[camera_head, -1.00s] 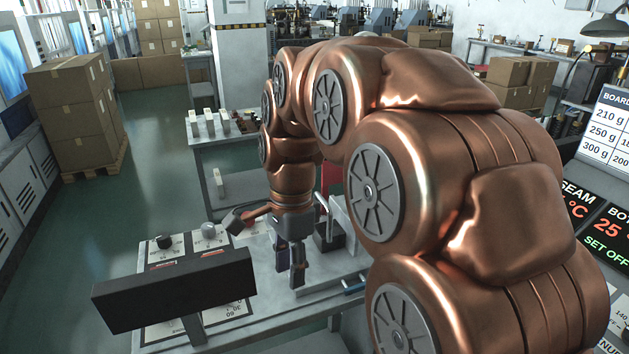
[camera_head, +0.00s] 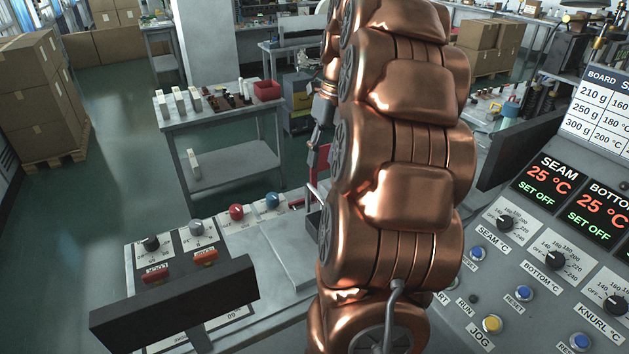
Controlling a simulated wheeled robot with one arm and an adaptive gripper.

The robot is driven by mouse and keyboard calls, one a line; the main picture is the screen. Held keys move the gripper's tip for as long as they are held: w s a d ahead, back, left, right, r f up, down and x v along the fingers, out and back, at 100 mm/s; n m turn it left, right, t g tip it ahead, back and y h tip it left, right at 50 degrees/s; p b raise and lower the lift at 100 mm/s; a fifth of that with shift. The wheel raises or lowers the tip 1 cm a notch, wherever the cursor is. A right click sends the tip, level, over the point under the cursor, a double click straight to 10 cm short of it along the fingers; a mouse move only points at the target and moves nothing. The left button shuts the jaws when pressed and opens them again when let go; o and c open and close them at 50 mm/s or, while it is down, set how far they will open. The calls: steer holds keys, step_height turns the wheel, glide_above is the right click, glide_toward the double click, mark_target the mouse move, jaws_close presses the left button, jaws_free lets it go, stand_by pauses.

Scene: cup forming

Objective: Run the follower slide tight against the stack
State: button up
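I cannot make out the follower slide or the stack; my copper arm covers much of the middle of the head view. My gripper (camera_head: 317,136) is a small dark shape at the arm's left edge, above a red part (camera_head: 321,165) and a pale bar frame (camera_head: 318,195) of the machine. Its fingers are partly hidden and small. I cannot tell whether they are open or shut, or whether they touch anything.
A control panel (camera_head: 480,262) with knobs and buttons stands at right. A second panel with knobs (camera_head: 198,240) is at left, behind a black board (camera_head: 175,300). A two-shelf table (camera_head: 235,122) holds white blocks and a red bin (camera_head: 267,90). Open floor lies at left.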

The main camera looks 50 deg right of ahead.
mark_target(316, 191)
steer(key=shift+w+a+f+p, duration=0.1)
steer(key=shift+a+f+p, duration=0.25)
steer(key=shift+f, duration=0.85)
steer(key=shift+w+a+f+p, duration=0.15)
steer(key=shift+f+p, duration=0.35)
steer(key=shift+f, duration=0.7)
steer(key=shift+s+a+f+p, duration=0.1)
steer(key=shift+a+f+p, duration=0.25)
steer(key=shift+f, duration=0.85)
steer(key=shift+d, duration=0.1)
steer(key=shift+c, duration=0.3)
jaws_close()
